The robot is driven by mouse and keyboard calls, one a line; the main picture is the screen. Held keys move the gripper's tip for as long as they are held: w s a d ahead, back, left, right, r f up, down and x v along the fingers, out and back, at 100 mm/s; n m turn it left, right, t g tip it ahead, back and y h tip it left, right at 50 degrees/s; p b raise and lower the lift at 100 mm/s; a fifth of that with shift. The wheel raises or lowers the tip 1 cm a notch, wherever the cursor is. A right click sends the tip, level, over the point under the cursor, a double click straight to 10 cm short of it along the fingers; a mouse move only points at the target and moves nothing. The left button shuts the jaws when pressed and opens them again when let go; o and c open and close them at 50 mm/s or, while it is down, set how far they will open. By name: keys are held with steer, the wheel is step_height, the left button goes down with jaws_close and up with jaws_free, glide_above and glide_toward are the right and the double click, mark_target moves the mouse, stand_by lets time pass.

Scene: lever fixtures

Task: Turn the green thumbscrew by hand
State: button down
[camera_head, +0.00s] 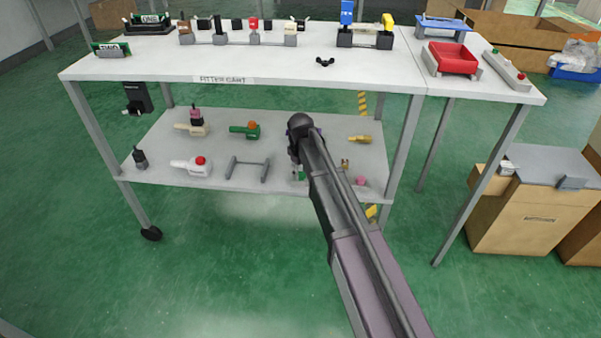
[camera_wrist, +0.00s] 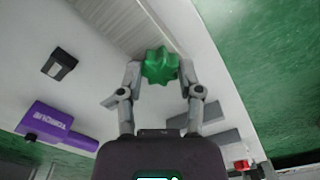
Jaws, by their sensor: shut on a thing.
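The green thumbscrew (camera_wrist: 160,64) is a lobed, star-shaped knob in the upper middle of the wrist view. My gripper (camera_wrist: 160,76) is shut on it, with one finger on its left side and one on its right. The knob's lower part and whatever it is mounted on are hidden. In the head view my arm reaches down to the lower shelf of the cart and covers most of the gripper. A small bit of green shows beside the arm there, too small to identify for certain.
A purple labelled block (camera_wrist: 58,124) and a small black block (camera_wrist: 59,64) lie left of my gripper. The lower shelf (camera_head: 225,178) holds several fixtures, including a green one with an orange top (camera_head: 246,130) and a grey bar stand (camera_head: 248,168). The tabletop (camera_head: 130,68) is above.

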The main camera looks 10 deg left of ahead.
steer(key=m, duration=1.5)
steer(key=shift+s, duration=0.1)
stand_by(0.3)
steer(key=shift+c, duration=1.3)
jaws_free()
